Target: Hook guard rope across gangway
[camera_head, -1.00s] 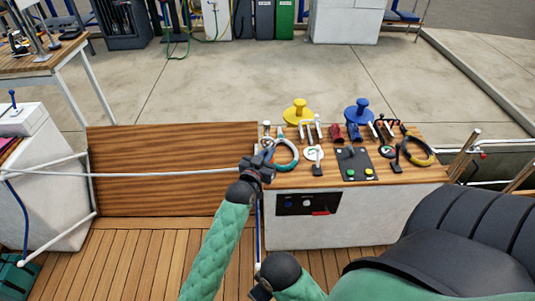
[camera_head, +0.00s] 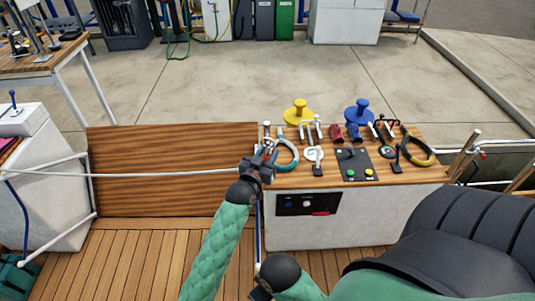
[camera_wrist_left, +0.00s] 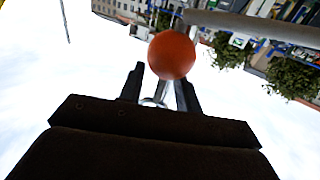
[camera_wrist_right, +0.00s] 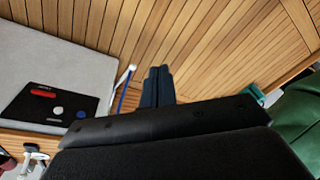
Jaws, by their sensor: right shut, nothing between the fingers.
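The white guard rope (camera_head: 165,173) runs nearly level from the left edge, in front of the brown wooden panel, to my left gripper (camera_head: 265,158). That gripper is at the left end of the white console (camera_head: 370,218). In the left wrist view its fingers (camera_wrist_left: 161,88) stand apart with a thin metal piece between them, seemingly the rope's end fitting. An orange ball (camera_wrist_left: 172,55) is just beyond the fingertips; whether it touches them I cannot tell. My right gripper (camera_wrist_right: 157,85) is shut and empty above the deck, low in the head view (camera_head: 260,292).
The console's wooden top holds a teal ring (camera_head: 286,155), a yellow winch (camera_head: 298,112), a blue winch (camera_head: 359,112), several levers and a black switch panel (camera_head: 355,165). A black seat (camera_head: 450,235) fills the lower right.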

